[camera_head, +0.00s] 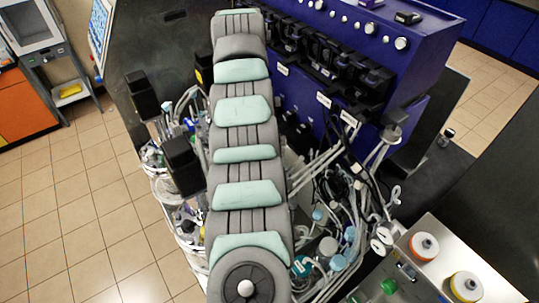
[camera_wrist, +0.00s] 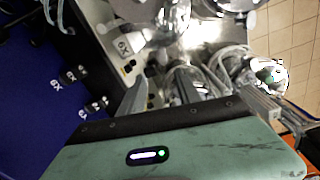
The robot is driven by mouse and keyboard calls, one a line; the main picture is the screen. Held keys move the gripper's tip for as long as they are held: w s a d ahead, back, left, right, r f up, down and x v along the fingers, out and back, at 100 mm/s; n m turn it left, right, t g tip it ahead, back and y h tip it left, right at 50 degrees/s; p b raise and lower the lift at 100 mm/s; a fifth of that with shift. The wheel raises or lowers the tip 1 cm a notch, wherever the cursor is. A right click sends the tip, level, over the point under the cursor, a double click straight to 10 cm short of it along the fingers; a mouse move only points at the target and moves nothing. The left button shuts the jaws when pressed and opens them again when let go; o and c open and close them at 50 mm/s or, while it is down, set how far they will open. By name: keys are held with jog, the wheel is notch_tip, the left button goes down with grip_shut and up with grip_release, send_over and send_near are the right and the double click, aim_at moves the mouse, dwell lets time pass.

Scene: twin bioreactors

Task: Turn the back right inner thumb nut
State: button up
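No thumb nut can be made out for certain in either view. In the wrist view, a shiny rounded vessel part (camera_wrist: 172,20) is at the top middle. Below it, metallic fittings (camera_wrist: 190,80) lie beyond and between my fingers, small and hard to tell apart. My gripper (camera_wrist: 194,92) shows a grey finger at left and another at right, set wide apart, with nothing seen clamped between them. In the head view my arm runs up the middle and my gripper is out of sight.
A blue bioreactor console (camera_head: 390,35) with black pump heads (camera_head: 325,60) stands right of my arm. Tubing and bottles (camera_head: 335,225) crowd below it. Black boxes (camera_head: 183,163) stand close on the left.

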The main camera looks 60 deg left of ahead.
jog(key=f+p, duration=0.1)
jog(key=f, duration=0.4)
jog(key=f+p, duration=0.2)
jog(key=f, duration=0.2)
jog(key=shift+s+d+f+p, duration=0.1)
jog(key=shift+s+f+p, duration=0.1)
jog(key=shift+f+p, duration=0.15)
jog(key=shift+w+f, duration=0.1)
jog(key=shift+f, duration=0.7)
jog(key=shift+c, duration=0.2)
grip_shut()
